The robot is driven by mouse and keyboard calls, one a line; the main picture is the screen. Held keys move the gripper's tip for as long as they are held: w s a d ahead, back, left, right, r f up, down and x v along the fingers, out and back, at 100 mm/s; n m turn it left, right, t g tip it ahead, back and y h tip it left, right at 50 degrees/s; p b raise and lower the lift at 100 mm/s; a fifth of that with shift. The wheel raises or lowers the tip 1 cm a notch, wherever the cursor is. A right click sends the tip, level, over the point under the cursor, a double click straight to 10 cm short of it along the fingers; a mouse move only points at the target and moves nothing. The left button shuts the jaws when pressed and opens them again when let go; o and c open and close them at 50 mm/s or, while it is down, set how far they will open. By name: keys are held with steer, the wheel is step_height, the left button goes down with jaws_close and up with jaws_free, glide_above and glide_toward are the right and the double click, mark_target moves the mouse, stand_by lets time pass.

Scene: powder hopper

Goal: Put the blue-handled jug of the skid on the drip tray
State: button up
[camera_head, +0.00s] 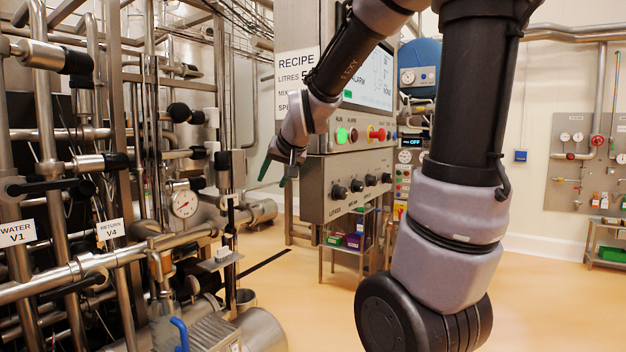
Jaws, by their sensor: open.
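A blue curved handle (181,333) shows at the bottom edge, left of centre, low on the pipe skid. The jug body under it is cut off or hidden, so I cannot tell its shape. Just right of the handle is a grey slatted surface (208,333), which may be the drip tray; I cannot tell for sure. My gripper (273,179) hangs in the air at upper centre, in front of the recipe panel in the picture. Its dark green fingertips are apart, with nothing between them. It is well above and to the right of the blue handle.
The skid's pipes and valves (70,165) crowd the left side. The control cabinet (345,185) stands behind my arm. Open floor (560,300) lies to the right.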

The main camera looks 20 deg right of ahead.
steer(key=s+d+r+g, duration=0.2)
steer(key=s, duration=1.8)
steer(key=shift+s+m+g+y, duration=0.15)
steer(key=shift+m+g+y, duration=0.15)
steer(key=shift+m+g, duration=0.1)
